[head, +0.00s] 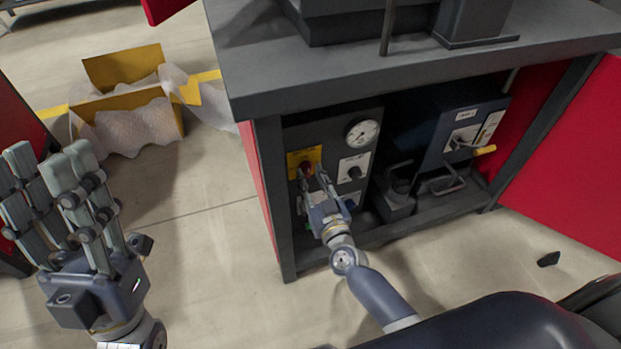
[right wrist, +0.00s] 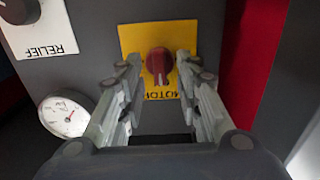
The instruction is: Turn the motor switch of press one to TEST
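The motor switch is a red knob (right wrist: 159,65) on a yellow plate (right wrist: 186,38) marked MOTOR, which appears upside down in the right wrist view. In the head view the yellow plate (head: 309,156) is on the dark panel inside the open cabinet. My right gripper (right wrist: 157,72) is open, its fingers apart on either side of the knob; I cannot tell whether they touch it. It also shows in the head view (head: 312,172), in front of the knob. The knob's position marks are not readable. My left gripper (head: 48,155) is open and empty at the left, away from the cabinet.
A RELIEF knob (right wrist: 18,10) and a pressure gauge (right wrist: 66,115) are on the same panel; the gauge shows in the head view (head: 362,133). A blue unit with a yellow-handled lever (head: 484,150) stands to the right. The cabinet top (head: 300,75) overhangs. A red door (head: 575,165) stands open.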

